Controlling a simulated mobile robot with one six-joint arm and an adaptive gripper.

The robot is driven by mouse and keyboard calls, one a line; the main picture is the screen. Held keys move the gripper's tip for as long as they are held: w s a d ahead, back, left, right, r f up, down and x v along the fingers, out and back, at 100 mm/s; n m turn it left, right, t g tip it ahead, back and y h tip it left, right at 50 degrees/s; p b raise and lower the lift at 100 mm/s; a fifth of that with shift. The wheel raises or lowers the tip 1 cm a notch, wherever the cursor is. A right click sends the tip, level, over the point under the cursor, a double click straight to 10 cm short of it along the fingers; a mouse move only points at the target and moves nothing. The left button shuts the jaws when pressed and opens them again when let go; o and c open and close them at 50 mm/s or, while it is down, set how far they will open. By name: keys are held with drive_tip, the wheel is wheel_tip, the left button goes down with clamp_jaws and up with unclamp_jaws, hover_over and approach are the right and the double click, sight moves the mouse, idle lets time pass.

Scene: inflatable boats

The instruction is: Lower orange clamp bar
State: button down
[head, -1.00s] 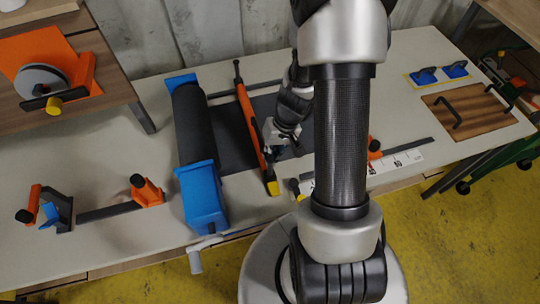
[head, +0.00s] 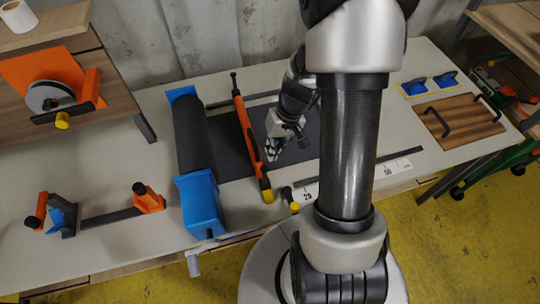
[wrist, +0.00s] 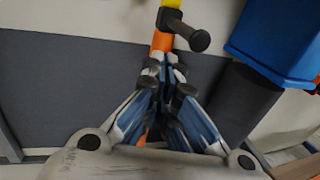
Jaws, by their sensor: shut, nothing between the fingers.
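The orange clamp bar (head: 246,128) runs from the back of the table toward the front, over a dark grey sheet, beside the blue-ended black roller. It has a black far end and a yellow near tip (head: 267,195). My gripper (head: 272,153) is just right of the bar, pointing down, its fingers shut and empty. In the wrist view my gripper's fingertips (wrist: 165,70) overlap the orange bar (wrist: 161,42), and a black knob (wrist: 190,32) sticks out near the yellow tip. I cannot tell whether the fingers touch the bar.
The black roller (head: 194,135) with blue end blocks stands close left of the bar. A wooden board with handles (head: 458,120) is at far right.

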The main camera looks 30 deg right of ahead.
drive_tip(key=p+v, duration=0.1)
drive_tip(key=v, duration=0.4)
drive_tip(key=shift+r, duration=0.15)
